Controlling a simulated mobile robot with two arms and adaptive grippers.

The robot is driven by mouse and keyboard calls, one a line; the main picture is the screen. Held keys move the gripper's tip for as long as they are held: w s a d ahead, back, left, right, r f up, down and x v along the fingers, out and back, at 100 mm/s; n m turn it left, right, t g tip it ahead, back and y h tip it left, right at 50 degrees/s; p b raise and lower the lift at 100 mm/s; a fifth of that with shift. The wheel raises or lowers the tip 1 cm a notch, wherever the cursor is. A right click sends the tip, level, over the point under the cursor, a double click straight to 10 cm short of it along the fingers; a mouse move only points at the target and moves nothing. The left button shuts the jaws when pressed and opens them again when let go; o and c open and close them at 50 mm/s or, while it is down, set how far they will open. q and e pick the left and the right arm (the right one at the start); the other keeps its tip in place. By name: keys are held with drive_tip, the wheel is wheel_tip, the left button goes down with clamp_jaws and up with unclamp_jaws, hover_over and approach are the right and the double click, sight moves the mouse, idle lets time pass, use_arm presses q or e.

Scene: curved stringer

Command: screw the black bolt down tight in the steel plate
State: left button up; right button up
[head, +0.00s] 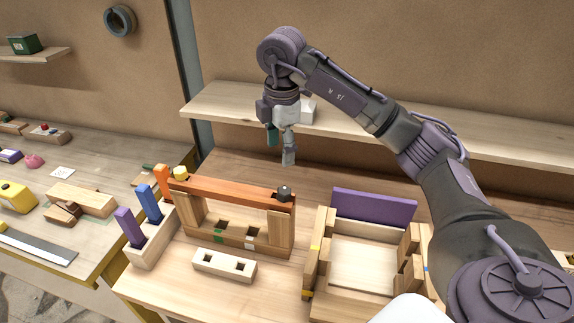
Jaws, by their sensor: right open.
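The black bolt (284,193) sits upright on the right end of a reddish-brown beam (228,191), its dark head showing above the top. Its shank is hidden, so I cannot tell how deep it sits. I cannot make out a steel plate around it; the surface under the head looks like the beam itself. My right gripper (281,149) points down above and slightly behind the bolt, apart from it. It is open, with nothing visible between its fingers. My left gripper is out of view.
A yellow knob (181,172) stands on the beam's left end. A rack with blue and purple pegs (151,236) is at left. A pale block with two holes (224,265) lies in front. A wooden box (361,265) with a purple panel (372,207) stands at right.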

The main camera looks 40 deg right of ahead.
drive_tip(key=s+b, duration=0.2)
drive_tip(key=b, duration=0.3)
approach(282, 192)
drive_tip(key=shift+s+d+f+t+b, duration=0.25)
drive_tip(key=shift+d+f+t+b, duration=0.05)
drive_tip(key=shift+f, duration=0.05)
use_arm(q)
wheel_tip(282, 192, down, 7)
drive_tip(key=p, duration=0.1)
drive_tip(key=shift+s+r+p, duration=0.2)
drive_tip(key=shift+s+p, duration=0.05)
drive_tip(key=shift+p, duration=0.05)
use_arm(e)
drive_tip(key=f, duration=0.5)
drive_tip(key=w+f, duration=0.1)
drive_tip(key=f, duration=0.2)
drive_tip(key=shift+d+f, duration=0.15)
drive_tip(key=shift+f, duration=0.2)
